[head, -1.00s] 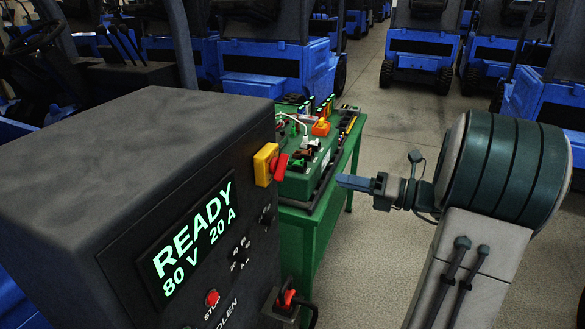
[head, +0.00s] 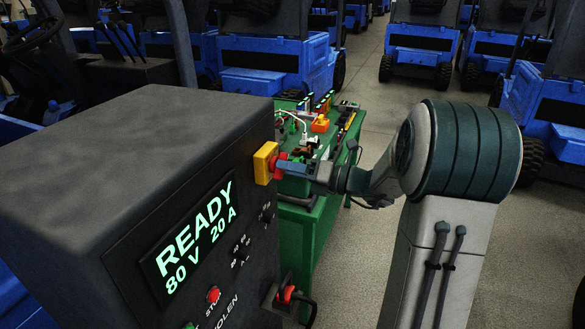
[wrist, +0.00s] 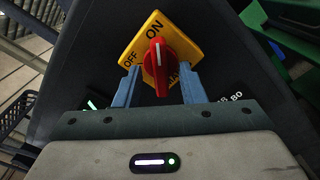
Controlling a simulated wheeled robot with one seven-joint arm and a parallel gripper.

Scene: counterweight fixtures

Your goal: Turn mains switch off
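The mains switch is a red rotary knob (wrist: 157,65) on a yellow plate (wrist: 186,38) marked ON and OFF. Its white line points to ON. In the head view the yellow plate (head: 264,162) sits on the upper right of the dark charger cabinet's front. My gripper (wrist: 158,84) is open, with one blue finger on each side of the knob. Gaps show between the fingers and the knob. In the head view my gripper (head: 288,167) is right at the switch and hides part of the knob.
The dark cabinet (head: 120,165) has a lit screen (head: 188,238) reading READY, 80 V 20 A. A red stop button (head: 213,295) and a red-handled connector (head: 288,293) are below. A green bench (head: 304,235) with equipment stands behind my gripper. Blue forklifts are parked behind.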

